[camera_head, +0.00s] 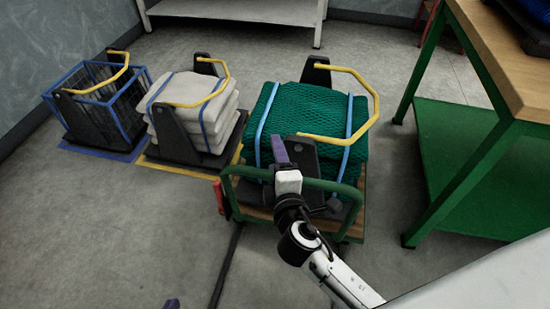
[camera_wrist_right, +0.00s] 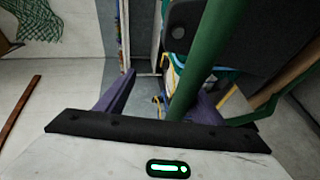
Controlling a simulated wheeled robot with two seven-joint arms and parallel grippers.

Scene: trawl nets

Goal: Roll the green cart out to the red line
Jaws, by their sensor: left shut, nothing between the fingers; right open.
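The green cart (camera_head: 344,186) stands in the head view with a wooden deck and a green tubular handle at its near end. A folded green net (camera_head: 328,120) with light blue straps lies on it. My right gripper (camera_head: 281,155), its arm coming in from the lower right, is at this handle. In the right wrist view the green handle bar (camera_wrist_right: 203,62) passes between its spread purple fingers (camera_wrist_right: 165,88). I cannot tell whether they touch it. My left gripper (camera_head: 172,303) shows only as a purple tip at the bottom edge, shut and empty. A reddish-brown strip (camera_wrist_right: 19,108) lies on the floor in the wrist view.
To the left stand a cart with grey sacks (camera_head: 194,103) on a yellow-marked bay and a blue wire-basket cart (camera_head: 103,98) on a blue-marked bay. A green bench (camera_head: 473,163) with a wooden top stands close on the right. The near-left floor is clear.

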